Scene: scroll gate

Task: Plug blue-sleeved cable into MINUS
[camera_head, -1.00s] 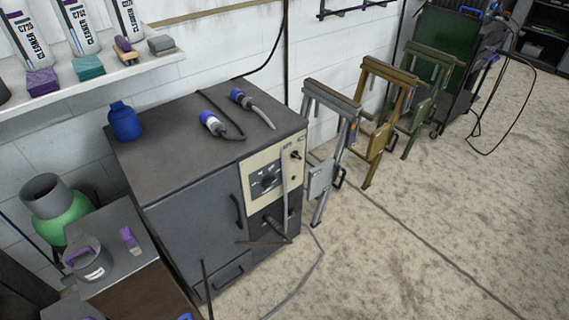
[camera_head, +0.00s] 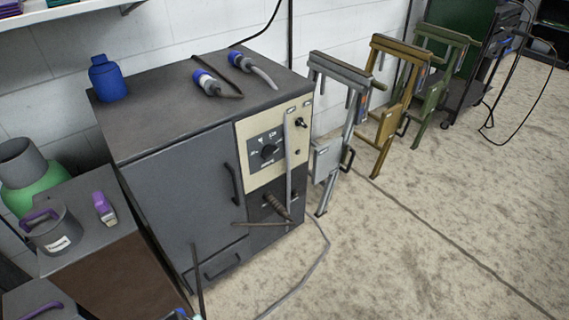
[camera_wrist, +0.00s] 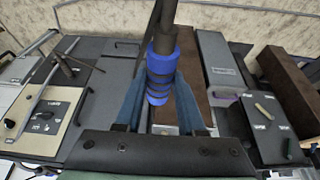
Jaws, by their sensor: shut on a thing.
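My gripper (camera_wrist: 160,88) is shut on the blue-sleeved cable (camera_wrist: 160,70) in the wrist view. The ribbed blue sleeve sits between the two fingers, and its dark cable runs up out of the picture. The grey welding machine (camera_head: 185,190) stands left of centre in the head view. Its cream control panel (camera_head: 262,130) has a dial and small labels too small to read, so I cannot tell which is MINUS. A brown ribbed cable end (camera_head: 277,206) sits at the dark lower panel. In the wrist view the control panel (camera_wrist: 32,135) is at left, apart from the held sleeve.
A grey pot (camera_head: 55,232) and a purple item (camera_head: 104,208) stand at left. Folding stands (camera_head: 328,130) are at right. A cable (camera_head: 305,270) lies on otherwise open floor.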

